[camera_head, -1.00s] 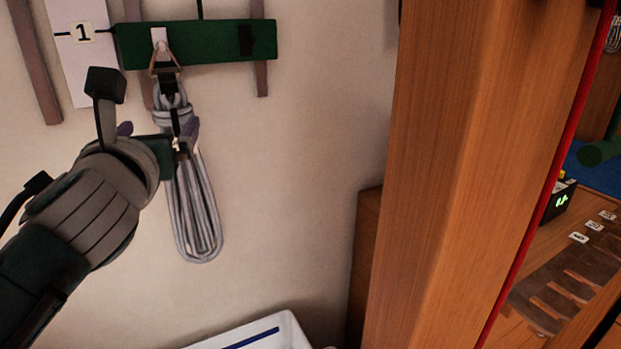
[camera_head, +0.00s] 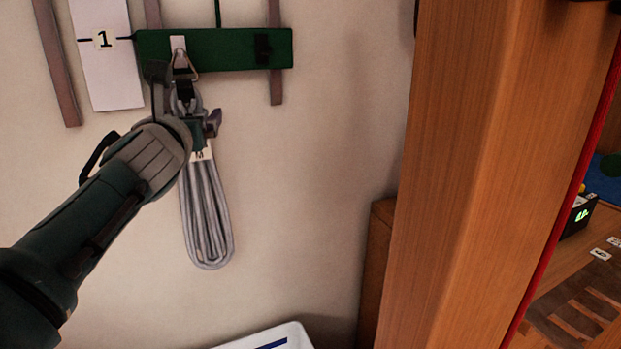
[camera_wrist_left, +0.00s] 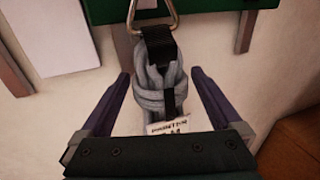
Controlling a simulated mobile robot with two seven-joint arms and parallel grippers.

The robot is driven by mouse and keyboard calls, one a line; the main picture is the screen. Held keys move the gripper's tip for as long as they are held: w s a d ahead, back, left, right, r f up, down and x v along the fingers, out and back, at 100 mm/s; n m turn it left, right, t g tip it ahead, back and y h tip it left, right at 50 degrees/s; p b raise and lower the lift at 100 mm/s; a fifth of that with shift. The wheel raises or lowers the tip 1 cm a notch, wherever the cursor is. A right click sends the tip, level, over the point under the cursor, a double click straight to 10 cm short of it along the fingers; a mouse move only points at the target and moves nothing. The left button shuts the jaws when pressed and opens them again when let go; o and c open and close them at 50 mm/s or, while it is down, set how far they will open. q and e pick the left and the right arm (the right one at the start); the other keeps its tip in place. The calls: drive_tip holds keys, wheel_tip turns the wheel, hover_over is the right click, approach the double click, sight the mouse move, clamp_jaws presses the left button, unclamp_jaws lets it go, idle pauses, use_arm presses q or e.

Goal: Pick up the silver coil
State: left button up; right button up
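The silver coil (camera_head: 207,218) is a grey looped line hanging against the wall. A black strap and metal ring hold it on a hook of the green board (camera_head: 220,50). My left gripper (camera_head: 200,126) is at the upper, wrapped part of the coil. In the left wrist view the coil's knotted top (camera_wrist_left: 158,88) stands between the two purple fingers of the left gripper (camera_wrist_left: 162,100), with a gap on each side. A white tag hangs at the coil, partly hidden by the gripper body. My right gripper is not in view.
A wooden post (camera_head: 480,170) stands to the right, with a red edge. A white bin (camera_head: 275,338) is at the bottom. A white card marked 1 (camera_head: 104,60) hangs left of the board. The wall between coil and post is clear.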

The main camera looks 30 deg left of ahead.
use_arm(q)
clamp_jaws()
idle(0.6)
drive_tip(key=shift+r, duration=0.15)
